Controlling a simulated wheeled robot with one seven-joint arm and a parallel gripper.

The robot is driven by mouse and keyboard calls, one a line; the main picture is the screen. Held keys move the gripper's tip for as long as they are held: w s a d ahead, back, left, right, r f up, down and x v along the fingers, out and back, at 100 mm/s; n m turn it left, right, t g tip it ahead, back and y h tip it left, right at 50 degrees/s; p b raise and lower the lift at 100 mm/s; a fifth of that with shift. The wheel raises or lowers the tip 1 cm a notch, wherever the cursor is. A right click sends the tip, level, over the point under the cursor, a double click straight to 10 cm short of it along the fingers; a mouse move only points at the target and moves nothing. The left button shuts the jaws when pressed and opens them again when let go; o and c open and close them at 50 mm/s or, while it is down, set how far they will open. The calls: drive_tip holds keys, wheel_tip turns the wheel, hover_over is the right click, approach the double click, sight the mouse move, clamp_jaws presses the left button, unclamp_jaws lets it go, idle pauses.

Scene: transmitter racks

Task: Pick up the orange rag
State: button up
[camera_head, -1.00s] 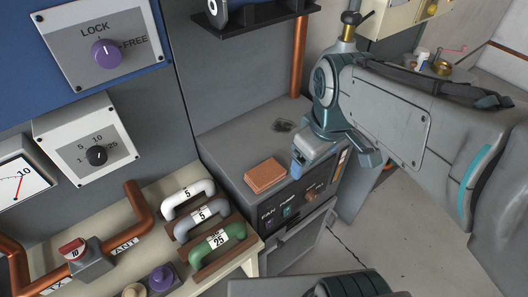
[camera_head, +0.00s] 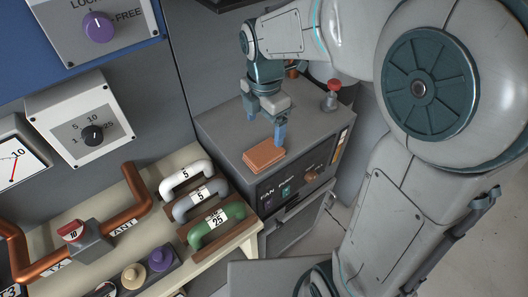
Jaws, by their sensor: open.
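The orange rag (camera_head: 263,157) lies folded flat on top of the grey cabinet (camera_head: 222,128), near its front edge. My gripper (camera_head: 265,127) points down just above and behind the rag. One blue fingertip shows beside the rag's right back corner, and another shows farther left and back. The jaws are apart with nothing seen between them. I cannot tell whether a fingertip touches the rag.
A red-topped knob (camera_head: 332,92) stands on the cabinet's right back part. A cream bench (camera_head: 150,197) at the left carries white, grey and green handles (camera_head: 216,222) and copper pipes (camera_head: 132,213). The cabinet front has a FAN switch (camera_head: 268,202) and other knobs.

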sight(264, 152)
wheel_tip(264, 152, down, 10)
drive_tip(key=shift+w+r+p, duration=0.1)
drive_tip(key=shift+r+p, duration=0.1)
drive_tip(key=shift+p, duration=0.4)
drive_tip(key=c, duration=1.1)
drive_tip(key=shift+c, duration=0.2)
drive_tip(key=shift+r, duration=0.15)
wheel_tip(264, 152, up, 4)
drive_tip(key=shift+d+r+b, duration=0.1)
drive_tip(key=shift+d+b, duration=0.05)
drive_tip(key=shift+b, duration=0.3)
drive_tip(key=d+r+b, duration=0.1)
drive_tip(key=d+r, duration=0.5)
drive_tip(key=d, duration=0.5)
drive_tip(key=shift+w+r+b, duration=0.2)
drive_tip(key=shift+r+b, duration=0.05)
drive_tip(key=shift+b, duration=0.05)
